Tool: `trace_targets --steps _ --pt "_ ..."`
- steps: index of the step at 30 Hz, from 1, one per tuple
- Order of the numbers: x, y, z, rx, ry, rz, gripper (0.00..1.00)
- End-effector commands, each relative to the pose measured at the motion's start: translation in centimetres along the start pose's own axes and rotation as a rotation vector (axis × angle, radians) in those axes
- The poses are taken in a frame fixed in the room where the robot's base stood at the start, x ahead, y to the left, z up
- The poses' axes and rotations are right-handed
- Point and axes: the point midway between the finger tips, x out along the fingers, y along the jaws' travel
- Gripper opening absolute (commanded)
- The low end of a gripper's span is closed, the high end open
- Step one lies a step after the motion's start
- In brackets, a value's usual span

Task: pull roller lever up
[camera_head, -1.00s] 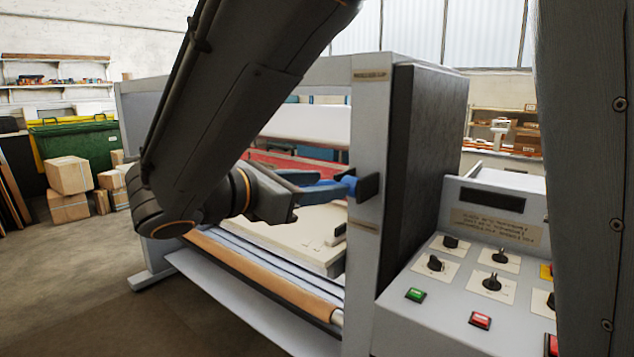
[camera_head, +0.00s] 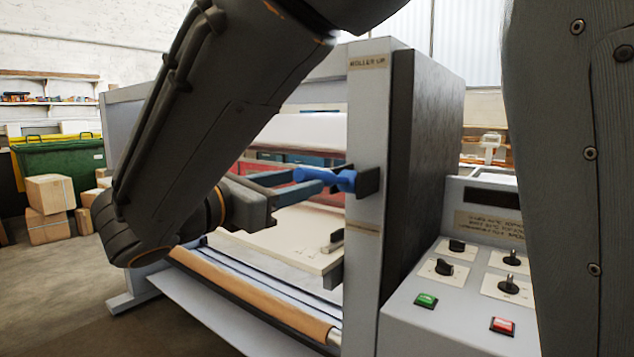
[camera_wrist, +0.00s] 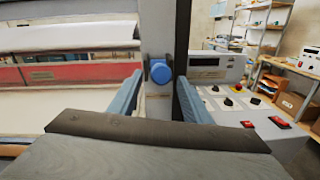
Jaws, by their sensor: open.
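The blue roller lever (camera_head: 343,180) sticks out from a dark bracket on the laminator's light grey upright post (camera_head: 366,140). In the wrist view its round blue end (camera_wrist: 161,73) faces me, between the fingers and beyond them. My gripper (camera_head: 308,182) is open, with its blue-grey fingers reaching to the lever from the left. In the wrist view the open fingers (camera_wrist: 157,95) stand to either side of the lever's line. Whether either finger touches the lever I cannot tell. A label reading "ROLLER UP" is at the top of the post.
The control panel (camera_head: 470,270) with knobs and green and red buttons stands right of the post. The laminator's rollers and flat bed (camera_head: 290,240) lie below my arm. Cardboard boxes (camera_head: 48,205) and a green bin (camera_head: 62,160) stand at the far left.

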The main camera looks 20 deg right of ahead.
Motion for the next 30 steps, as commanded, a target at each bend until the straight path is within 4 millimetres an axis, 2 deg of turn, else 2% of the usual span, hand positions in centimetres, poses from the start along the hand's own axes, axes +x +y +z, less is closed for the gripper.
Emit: trace_targets --steps 6,12,16,24,25,30 --pt "3.4 -0.1 0.2 0.0 -0.001 -0.003 0.44" --pt "5.7 -0.1 0.1 0.0 0.0 -0.002 0.44" --pt "6.4 -0.1 0.1 0.0 0.0 -0.001 0.44" --pt "6.6 0.0 0.0 0.0 0.001 0.0 0.44" --pt "6.6 0.0 0.0 0.0 0.001 0.0 0.43" --pt "6.6 0.0 0.0 0.0 0.001 0.0 0.14"
